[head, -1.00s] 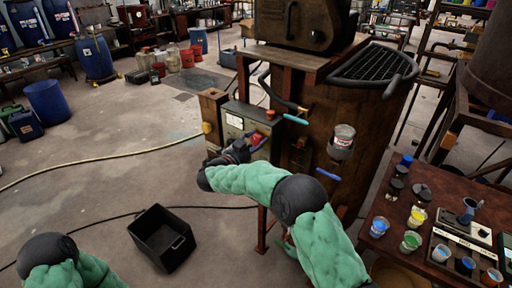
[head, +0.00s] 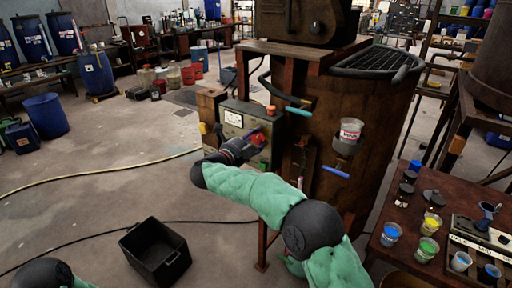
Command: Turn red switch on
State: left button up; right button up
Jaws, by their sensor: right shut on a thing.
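A grey control box (head: 232,119) with a pale gauge on its front is mounted on the left side of the large brown vat (head: 345,110). The red switch (head: 258,138) shows on the lower right of the box's front, partly covered by my gripper.
Blue-green-handled (head: 298,111) and blue-handled (head: 335,172) levers stick out from the vat, near a glass jar (head: 350,130). A table (head: 408,246) with paint cups stands at right. A black crate (head: 143,238) and a yellow hose (head: 90,175) lie on the floor.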

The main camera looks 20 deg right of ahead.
jog(key=shift+a+f+m+b, duration=0.1)
jog(key=shift+m+b, duration=1)
jog(key=shift+m, duration=0.2)
jog(key=o, duration=1.2)
jog(key=shift+c, duration=0.2)
jog(key=v, duration=1.2)
